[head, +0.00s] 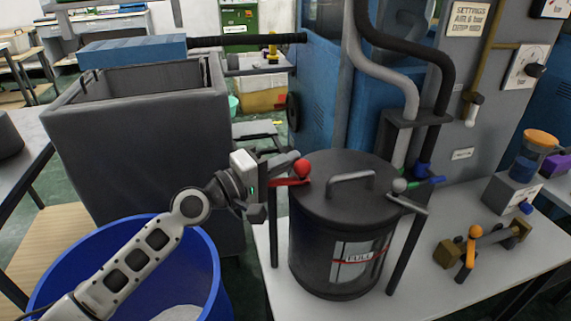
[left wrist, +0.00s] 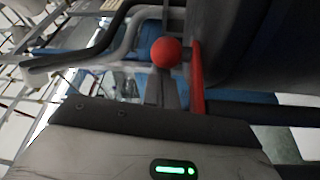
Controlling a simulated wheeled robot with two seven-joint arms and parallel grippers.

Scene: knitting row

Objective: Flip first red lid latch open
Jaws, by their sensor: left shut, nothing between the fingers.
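The first red lid latch has a red ball knob (head: 302,168) and a red bar (head: 287,182) at the left rim of a dark lidded drum (head: 318,240). My left gripper (head: 291,159) reaches in from the left, its shut, empty fingertips right by the ball. The left wrist view shows the red ball (left wrist: 166,52) just beyond the narrow grey fingers (left wrist: 168,92), with the red bar (left wrist: 197,80) beside them on the right. I cannot tell whether they touch. The lid (head: 345,205) is on the drum. My right gripper is not in view.
A grey-knobbed latch (head: 400,186) is at the drum's right rim. The lid has a raised handle (head: 350,176). Pipes (head: 412,95) rise behind. A blue bin (head: 205,262) lies under my left arm, and a large grey tub (head: 135,140) stands behind it.

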